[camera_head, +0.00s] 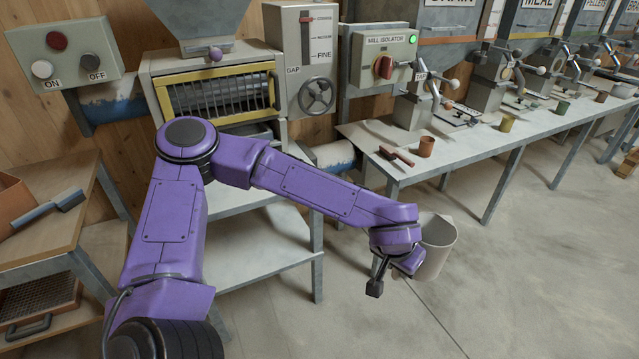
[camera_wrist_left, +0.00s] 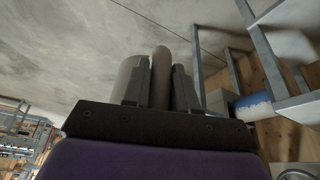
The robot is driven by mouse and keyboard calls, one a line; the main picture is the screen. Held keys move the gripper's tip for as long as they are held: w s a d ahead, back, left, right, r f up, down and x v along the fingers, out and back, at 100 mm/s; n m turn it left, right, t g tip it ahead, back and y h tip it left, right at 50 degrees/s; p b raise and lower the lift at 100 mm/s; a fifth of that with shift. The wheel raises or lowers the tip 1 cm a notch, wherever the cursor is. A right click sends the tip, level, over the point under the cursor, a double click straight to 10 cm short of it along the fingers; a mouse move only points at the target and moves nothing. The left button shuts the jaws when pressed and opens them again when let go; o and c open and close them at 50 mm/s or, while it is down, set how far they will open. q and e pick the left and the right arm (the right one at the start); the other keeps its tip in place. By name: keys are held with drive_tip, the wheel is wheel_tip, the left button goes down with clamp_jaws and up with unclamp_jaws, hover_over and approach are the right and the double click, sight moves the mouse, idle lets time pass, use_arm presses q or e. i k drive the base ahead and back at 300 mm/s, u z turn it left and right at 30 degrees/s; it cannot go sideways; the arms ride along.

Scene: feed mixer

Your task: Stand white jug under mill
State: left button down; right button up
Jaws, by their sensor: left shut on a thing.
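The white jug (camera_head: 440,247) hangs above the concrete floor, right of the mill stand, with its open mouth up. My left gripper (camera_wrist_left: 161,82) is shut on the jug's handle; in the wrist view the handle (camera_wrist_left: 160,65) stands between the two fingers and the jug body (camera_wrist_left: 126,75) shows beside them. In the head view my purple wrist partly hides the jug and the fingers. The mill (camera_head: 215,92), with a yellow-framed guard and a hopper above, stands at the back left. Below it is a grey metal shelf (camera_head: 262,252), partly behind my arm. My right gripper is not in view.
A long bench (camera_head: 455,152) right of the mill carries a red-brown brush (camera_head: 396,156), a terracotta cup (camera_head: 426,146) and dispensers. Table legs stand between jug and mill. A wooden rack (camera_head: 50,235) stands left.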

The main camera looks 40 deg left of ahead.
sight(253, 237)
drive_tip(key=z, duration=0.45)
drive_tip(key=i, duration=1.85)
drive_tip(key=u, duration=3.7)
drive_tip(key=i, duration=0.2)
drive_tip(key=z, duration=0.15)
